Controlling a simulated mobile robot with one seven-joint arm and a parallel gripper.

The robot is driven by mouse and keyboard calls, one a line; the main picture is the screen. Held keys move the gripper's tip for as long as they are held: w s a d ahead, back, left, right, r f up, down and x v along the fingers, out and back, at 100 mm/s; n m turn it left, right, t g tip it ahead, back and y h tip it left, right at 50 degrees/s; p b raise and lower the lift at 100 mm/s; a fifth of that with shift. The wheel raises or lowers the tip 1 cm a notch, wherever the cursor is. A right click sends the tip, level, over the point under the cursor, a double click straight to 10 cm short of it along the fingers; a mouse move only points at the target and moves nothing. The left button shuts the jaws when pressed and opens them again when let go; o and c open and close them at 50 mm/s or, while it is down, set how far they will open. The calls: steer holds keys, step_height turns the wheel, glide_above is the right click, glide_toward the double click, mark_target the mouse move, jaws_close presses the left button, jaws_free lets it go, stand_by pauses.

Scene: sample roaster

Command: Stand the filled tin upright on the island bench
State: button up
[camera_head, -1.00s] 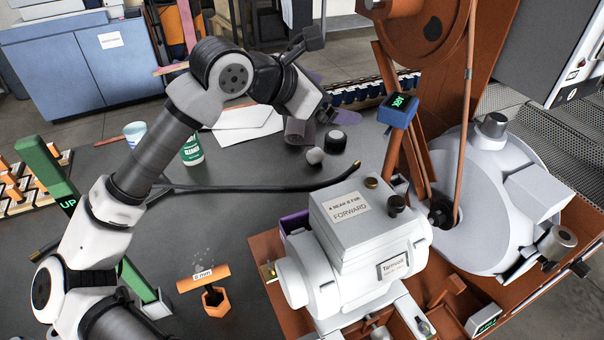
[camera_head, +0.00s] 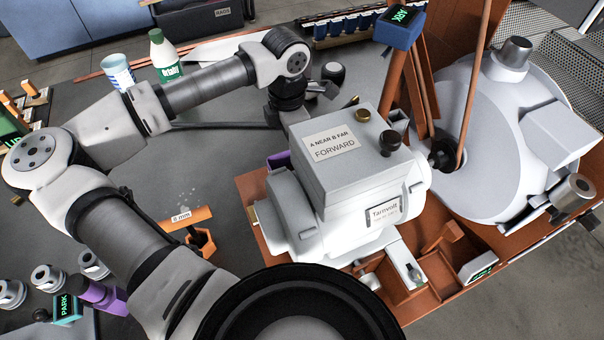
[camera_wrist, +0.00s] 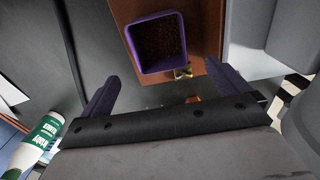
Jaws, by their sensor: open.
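The purple square tin (camera_wrist: 131,40) is seen from above in the wrist view, its open top showing dark brown contents. It appears upright on the rust-brown base beside the grey machine. In the head view only a small purple part (camera_head: 278,160) shows at the left of the machine; the rest is hidden. My gripper (camera_wrist: 163,72) is open and empty, its two dark fingers pointing toward the tin and apart from it. In the head view its fingers are partly hidden behind the machine. The dark bench top (camera_head: 130,185) lies to the left.
The grey machine housing (camera_head: 345,170) stands close to my gripper. A white-green bottle (camera_head: 164,57), a cup (camera_head: 118,72) and a dark round object (camera_head: 333,72) stand at the back. An orange "0 mm" piece (camera_head: 188,219) stands in front. The bench's middle left is mostly clear.

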steer(key=shift+w+d+f+p, duration=0.1)
steer(key=shift+f+p, duration=0.85)
steer(key=shift+f, duration=2.5)
steer(key=shift+w+f+p, duration=0.1)
steer(key=shift+f+p, duration=0.8)
steer(key=shift+f, duration=2.55)
steer(key=shift+c, duration=0.4)
steer(key=c, duration=0.8)
steer(key=shift+r, duration=0.1)
step_height(320, 180, up, 20)
steer(key=b, duration=0.3)
steer(key=shift+b, duration=0.4)
